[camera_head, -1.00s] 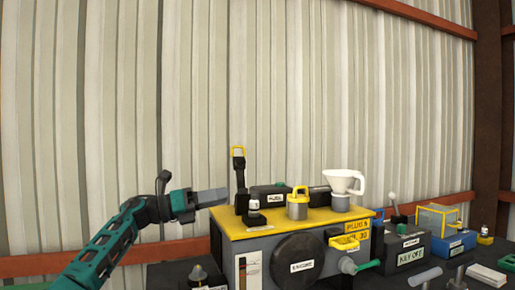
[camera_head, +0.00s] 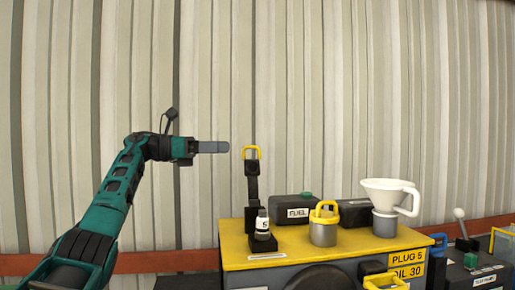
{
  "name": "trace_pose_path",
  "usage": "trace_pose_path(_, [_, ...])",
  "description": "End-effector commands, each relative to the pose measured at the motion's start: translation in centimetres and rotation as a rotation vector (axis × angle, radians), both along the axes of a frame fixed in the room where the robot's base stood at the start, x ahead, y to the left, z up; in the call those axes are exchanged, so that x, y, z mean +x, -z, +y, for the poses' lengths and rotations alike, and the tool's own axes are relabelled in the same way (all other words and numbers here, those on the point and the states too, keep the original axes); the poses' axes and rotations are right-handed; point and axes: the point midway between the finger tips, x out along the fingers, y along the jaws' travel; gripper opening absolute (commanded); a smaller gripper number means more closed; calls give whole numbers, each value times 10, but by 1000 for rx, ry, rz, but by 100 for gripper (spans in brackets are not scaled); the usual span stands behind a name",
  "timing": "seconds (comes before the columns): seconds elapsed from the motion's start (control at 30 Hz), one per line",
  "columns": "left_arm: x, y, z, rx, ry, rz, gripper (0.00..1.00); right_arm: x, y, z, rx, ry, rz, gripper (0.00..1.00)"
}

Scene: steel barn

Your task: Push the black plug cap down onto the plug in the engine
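The engine is a box with a yellow top (camera_head: 290,255). At its left a white plug (camera_head: 262,222) marked with a dark character stands in a black base. My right gripper is out of view.
On the engine top stand a black box labelled FUEL (camera_head: 293,209), a grey can with a yellow handle (camera_head: 323,225), and a white funnel (camera_head: 388,193) on a grey neck. A lever (camera_head: 460,222) is at the right. The space above the engine is clear before the ribbed wall (camera_head: 330,90).

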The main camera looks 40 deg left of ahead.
Motion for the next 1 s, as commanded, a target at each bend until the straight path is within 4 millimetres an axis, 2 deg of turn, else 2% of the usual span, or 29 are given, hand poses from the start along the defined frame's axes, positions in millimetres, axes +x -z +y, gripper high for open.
trace_pose_path(0.2, [38, -2, -32, -1, 5, -2, 36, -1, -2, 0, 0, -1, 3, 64])
trace_pose_path(0.43, [66, -1, -54, -2, 4, 0, 36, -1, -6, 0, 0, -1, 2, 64])
trace_pose_path(0.6, [74, -1, -60, -1, 1, -1, 36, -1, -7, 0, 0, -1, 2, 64])
trace_pose_path(0.87, [75, 0, -61, -1, 1, -1, 36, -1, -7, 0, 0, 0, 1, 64])
trace_pose_path(1.0, [75, 0, -61, 0, 1, 0, 25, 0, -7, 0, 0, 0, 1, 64])
